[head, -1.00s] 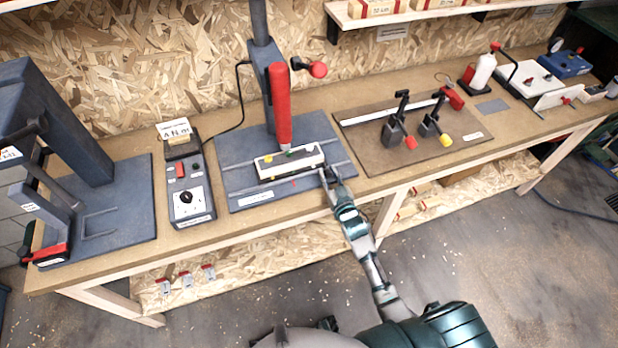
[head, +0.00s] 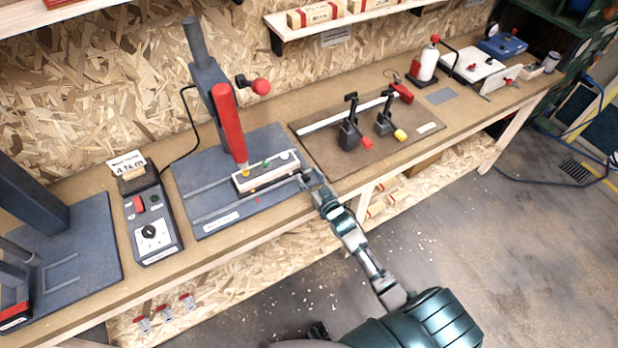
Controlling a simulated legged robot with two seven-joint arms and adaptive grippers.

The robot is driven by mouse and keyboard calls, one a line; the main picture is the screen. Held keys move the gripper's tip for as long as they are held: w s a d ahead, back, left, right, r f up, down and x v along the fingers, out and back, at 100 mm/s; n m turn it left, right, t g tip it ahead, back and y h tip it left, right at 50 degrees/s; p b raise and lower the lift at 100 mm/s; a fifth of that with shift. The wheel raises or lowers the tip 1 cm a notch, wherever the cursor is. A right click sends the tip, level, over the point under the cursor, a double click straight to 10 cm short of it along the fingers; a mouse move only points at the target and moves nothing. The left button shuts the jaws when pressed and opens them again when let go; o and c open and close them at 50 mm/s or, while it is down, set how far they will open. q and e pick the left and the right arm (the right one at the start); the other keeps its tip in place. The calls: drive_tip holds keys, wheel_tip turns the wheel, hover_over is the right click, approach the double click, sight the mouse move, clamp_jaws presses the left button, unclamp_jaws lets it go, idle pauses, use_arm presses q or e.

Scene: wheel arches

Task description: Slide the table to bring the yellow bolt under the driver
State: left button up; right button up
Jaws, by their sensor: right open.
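The sliding table (head: 268,180) is a long white-topped block with dark sides on a blue-grey base plate (head: 203,205). A yellow bolt (head: 244,173) sits at its left end, a green one (head: 265,162) in the middle and a white one (head: 284,155) at the right. The red driver (head: 228,125) hangs from a grey column, and its lower tip appears just over or beside the yellow bolt; exact alignment and height are unclear. My right gripper (head: 306,177) is open at the table's right end; whether it touches is unclear. My left gripper cannot be made out.
A control box with a dial (head: 149,228) stands left of the base plate. A brown board (head: 345,165) with two clamps, one red-tipped and one yellow-tipped, lies to the right. A grey press frame (head: 40,215) fills the far left. Bare bench runs along the front edge.

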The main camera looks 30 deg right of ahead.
drive_tip(key=s, duration=1.1)
drive_tip(key=shift+s+d+f, duration=0.15)
drive_tip(key=shift+s+d, duration=0.25)
drive_tip(key=shift+a, duration=0.35)
drive_tip(key=s+a+f+g, duration=0.1)
drive_tip(key=s+f+g, duration=0.25)
drive_tip(key=f, duration=0.75)
drive_tip(key=s+f+g, duration=0.2)
drive_tip(key=s+f, duration=0.2)
drive_tip(key=f, duration=0.7)
drive_tip(key=s+a+f+g, duration=0.1)
drive_tip(key=s+f+g, duration=0.25)
drive_tip(key=f, duration=0.75)
drive_tip(key=s+a+f+g, duration=0.2)
drive_tip(key=s+f, duration=0.4)
drive_tip(key=s, duration=0.3)
drive_tip(key=s+a+f+n+g, duration=0.1)
drive_tip(key=s+f+g, duration=0.2)
drive_tip(key=s+f, duration=0.3)
drive_tip(key=s+a+f+n+g, duration=0.1)
drive_tip(key=s+f, duration=0.5)
drive_tip(key=s, duration=0.8)
drive_tip(key=shift+a+f+g+h, duration=0.15)
drive_tip(key=shift+a+g+h, duration=0.15)
drive_tip(key=shift+a+g, duration=0.6)
